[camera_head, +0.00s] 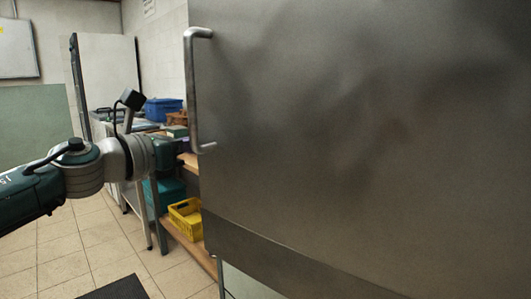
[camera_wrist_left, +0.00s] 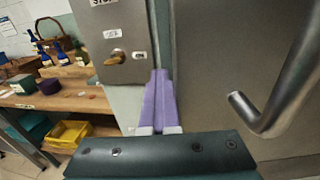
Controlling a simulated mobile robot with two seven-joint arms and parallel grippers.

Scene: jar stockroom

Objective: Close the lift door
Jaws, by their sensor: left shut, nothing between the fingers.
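The lift door (camera_head: 340,130) is a large grey metal panel filling the right of the head view, with a vertical bar handle (camera_head: 193,95) near its left edge. In the left wrist view, the door (camera_wrist_left: 215,60) is on the right with its handle (camera_wrist_left: 285,95) in front. My left gripper (camera_wrist_left: 160,85) is shut and empty, its purple fingers pointing along the door's edge, left of the handle. In the head view the fingers are hidden by the door's edge. A grey panel with a brass knob (camera_wrist_left: 117,56) and labels is left of the fingers. My right gripper is not in view.
Left of the door, a wooden shelf unit (camera_head: 190,245) holds a yellow crate (camera_head: 186,217) and a teal box (camera_head: 168,193). A blue crate (camera_head: 163,109) stands farther back.

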